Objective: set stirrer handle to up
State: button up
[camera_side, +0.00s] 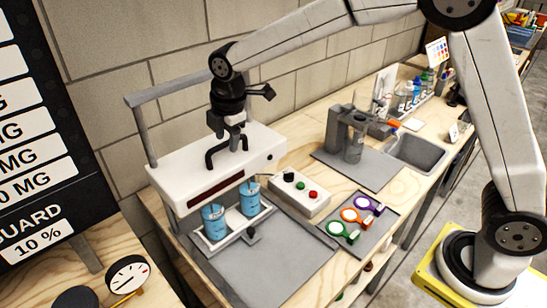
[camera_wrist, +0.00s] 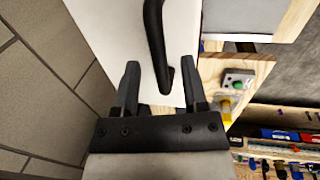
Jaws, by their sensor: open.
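The stirrer is a white housing (camera_side: 180,172) on the bench, with a grey bar frame at its left. In the wrist view a black handle (camera_wrist: 153,40) lies over the white housing (camera_wrist: 100,25), its near end showing between my fingers. My gripper (camera_side: 228,150) is just above the top of the housing in the side view; dark gripper parts and handle are hard to tell apart there. In the wrist view my gripper (camera_wrist: 163,85) is open, a finger on each side of the handle's end, with gaps visible. Two blue-filled beakers (camera_side: 213,222) (camera_side: 250,198) stand in front of the housing.
A button box (camera_side: 299,193) stands right of the beakers. A grey mat (camera_side: 378,233) holds green, orange and purple rings. Farther back are a grey apparatus (camera_side: 350,135), a sink (camera_side: 415,152) and bottles. A block wall is close behind the stirrer.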

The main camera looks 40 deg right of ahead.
grip_shut()
dwell(1.3)
